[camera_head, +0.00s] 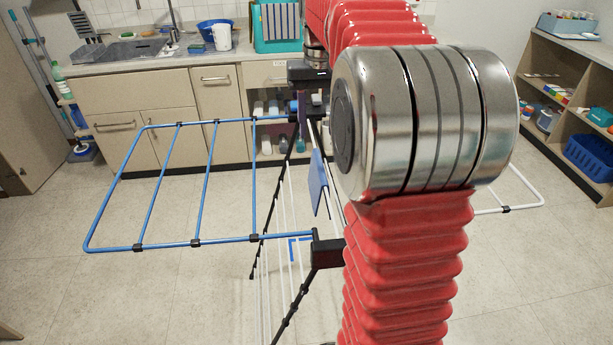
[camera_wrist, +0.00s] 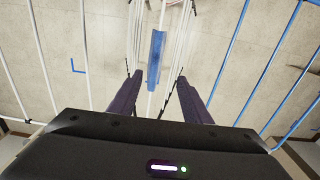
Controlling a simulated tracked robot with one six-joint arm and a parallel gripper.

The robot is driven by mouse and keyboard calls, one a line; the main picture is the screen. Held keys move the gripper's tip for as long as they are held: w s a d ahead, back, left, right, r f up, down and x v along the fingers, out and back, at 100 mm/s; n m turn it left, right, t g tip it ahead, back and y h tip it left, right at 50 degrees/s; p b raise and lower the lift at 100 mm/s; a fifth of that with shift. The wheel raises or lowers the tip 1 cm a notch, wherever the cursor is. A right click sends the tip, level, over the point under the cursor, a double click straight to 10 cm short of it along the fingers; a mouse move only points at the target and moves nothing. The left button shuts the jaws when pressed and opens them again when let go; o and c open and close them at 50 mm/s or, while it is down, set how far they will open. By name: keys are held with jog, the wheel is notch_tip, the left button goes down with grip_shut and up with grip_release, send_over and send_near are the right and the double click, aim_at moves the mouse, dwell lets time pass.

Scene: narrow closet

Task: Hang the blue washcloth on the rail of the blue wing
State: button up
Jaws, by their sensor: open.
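The blue washcloth (camera_head: 318,184) hangs over a thin white rail in the middle section of the drying rack. It also shows in the wrist view (camera_wrist: 157,58) as a narrow blue strip, ahead of and between my fingertips, apart from them. The blue wing (camera_head: 198,243) extends to the left, its rails bare; in the wrist view its blue rails (camera_wrist: 228,52) run along the right. My gripper (camera_head: 311,115) is open and empty above the rack, its fingers pointing down. In the wrist view my gripper (camera_wrist: 160,77) has its dark fingers spread apart. My arm hides part of the rack.
The white wing (camera_head: 525,190) extends to the right, partly behind my arm. A counter with a sink (camera_head: 128,48) stands behind the rack. Shelves (camera_head: 570,95) stand at the right. A blue corner mark (camera_head: 292,247) is on the floor. Floor left of the rack is clear.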

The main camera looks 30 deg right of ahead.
aim_at(319, 164)
jog(key=shift+w+d+f, duration=0.15)
jog(key=shift+w+d, duration=0.05)
jog(key=shift+d, duration=0.45)
jog(key=shift+f, duration=4.35)
jog(key=shift+w+f, duration=0.1)
jog(key=shift+f, duration=2.45)
jog(key=shift+c, duration=0.4)
grip_shut()
